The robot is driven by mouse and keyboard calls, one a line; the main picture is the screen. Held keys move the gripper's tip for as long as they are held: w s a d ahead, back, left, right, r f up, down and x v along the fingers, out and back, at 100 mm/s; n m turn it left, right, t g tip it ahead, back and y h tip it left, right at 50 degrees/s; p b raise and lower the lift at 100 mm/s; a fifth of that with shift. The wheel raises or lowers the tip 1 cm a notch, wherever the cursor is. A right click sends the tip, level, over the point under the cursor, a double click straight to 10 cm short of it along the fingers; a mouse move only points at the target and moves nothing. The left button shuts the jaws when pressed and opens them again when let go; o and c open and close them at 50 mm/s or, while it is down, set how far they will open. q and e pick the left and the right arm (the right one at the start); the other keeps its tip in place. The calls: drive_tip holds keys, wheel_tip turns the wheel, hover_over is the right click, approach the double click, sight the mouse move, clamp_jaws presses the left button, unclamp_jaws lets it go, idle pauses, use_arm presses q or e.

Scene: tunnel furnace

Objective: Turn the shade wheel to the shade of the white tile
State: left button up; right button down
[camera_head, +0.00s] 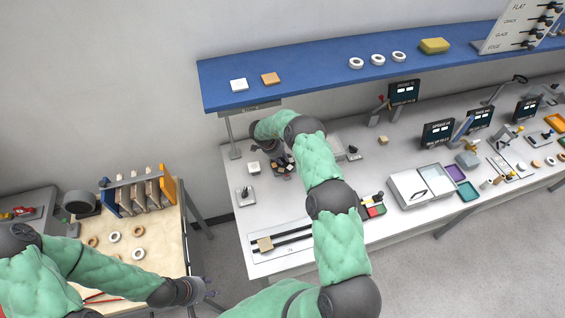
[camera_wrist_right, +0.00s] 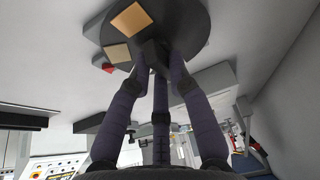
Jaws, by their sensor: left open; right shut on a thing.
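The shade wheel is a dark disc (camera_wrist_right: 185,20) in the right wrist view, with tan patches (camera_wrist_right: 131,20) and a small red mark at its left edge. My right gripper (camera_wrist_right: 160,68) is shut on the raised dark piece at the wheel's middle. In the head view my right arm partly covers the wheel (camera_head: 281,167). A white tile (camera_head: 238,85) lies on the blue shelf beside an orange-tan tile (camera_head: 271,78). A small white block (camera_head: 253,167) stands on the table left of the wheel. My left gripper (camera_head: 208,293) is open and empty, low near the wooden table.
The blue shelf (camera_head: 320,76) runs above the grey table. A rail fixture with a tan block (camera_head: 265,244) lies at the table's front left. A small stand (camera_head: 245,196) is left of my right arm. Trays and dark signs stand further right. A wooden table (camera_head: 160,255) holds several rings.

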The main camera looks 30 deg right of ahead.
drive_tip(key=m+b, duration=0.1)
drive_tip(key=m+g+b, duration=0.1)
drive_tip(key=m, duration=0.1)
drive_tip(key=shift+w+a+f+b, duration=0.1)
drive_tip(key=shift+f+b, duration=0.1)
drive_tip(key=shift+b, duration=0.2)
drive_tip(key=shift+r+m+g+y+b, duration=0.15)
drive_tip(key=shift+m+g+y+b, duration=0.25)
drive_tip(key=shift+m+b, duration=0.5)
drive_tip(key=c, duration=1.1)
unclamp_jaws()
drive_tip(key=shift+c, duration=0.2)
